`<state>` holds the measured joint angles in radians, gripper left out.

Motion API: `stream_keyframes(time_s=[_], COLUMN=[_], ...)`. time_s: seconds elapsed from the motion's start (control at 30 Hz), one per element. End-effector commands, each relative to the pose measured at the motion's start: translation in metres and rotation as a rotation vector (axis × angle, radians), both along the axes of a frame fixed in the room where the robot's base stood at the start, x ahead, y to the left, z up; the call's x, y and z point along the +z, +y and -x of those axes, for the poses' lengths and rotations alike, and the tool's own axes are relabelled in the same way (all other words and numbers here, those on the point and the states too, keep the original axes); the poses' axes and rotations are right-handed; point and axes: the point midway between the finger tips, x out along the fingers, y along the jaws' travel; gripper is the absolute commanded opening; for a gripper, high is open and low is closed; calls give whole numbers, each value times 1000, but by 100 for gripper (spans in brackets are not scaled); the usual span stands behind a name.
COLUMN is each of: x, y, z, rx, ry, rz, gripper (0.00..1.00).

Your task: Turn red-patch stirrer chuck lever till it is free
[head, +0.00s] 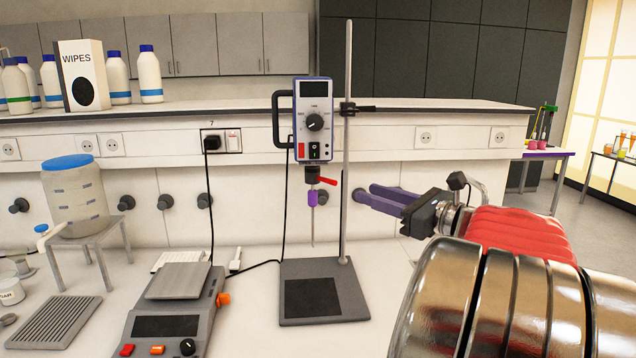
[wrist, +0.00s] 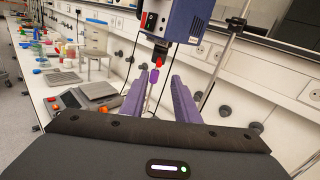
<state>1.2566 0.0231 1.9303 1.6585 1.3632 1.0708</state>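The overhead stirrer (head: 313,110) is a blue-and-white unit with a dial and a red patch (head: 301,151) low on its front. It is clamped to an upright rod above a dark base plate. Under it is the dark chuck (head: 312,174) with a red lever (head: 328,181) pointing right and slightly down in the head view. A purple piece (head: 312,197) and thin shaft hang below. In the wrist view the red lever (wrist: 159,61) shows beyond the fingers. My gripper (head: 366,193) is open and empty, right of the rod; its purple fingers (wrist: 158,80) are apart, clear of the lever.
The stand rod (head: 347,150) rises between my gripper and the chuck in the head view. A balance-like device (head: 173,305), grey stool (head: 85,238) with a blue-lidded vessel, and slotted tray (head: 55,322) stand left. A black cable hangs behind the stirrer.

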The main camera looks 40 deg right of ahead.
Motion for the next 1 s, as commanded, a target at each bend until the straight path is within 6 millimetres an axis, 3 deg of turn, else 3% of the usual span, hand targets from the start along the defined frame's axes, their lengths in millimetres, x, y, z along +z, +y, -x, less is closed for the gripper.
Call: stream_keyframes(time_s=[0.27,0.43,1.0], x=[0,-1,-1], y=[2,4,13], z=[-4,-17,-99], rx=[5,7,10], ry=[1,2,3], rz=[2,3,3], gripper=[28,28,28])
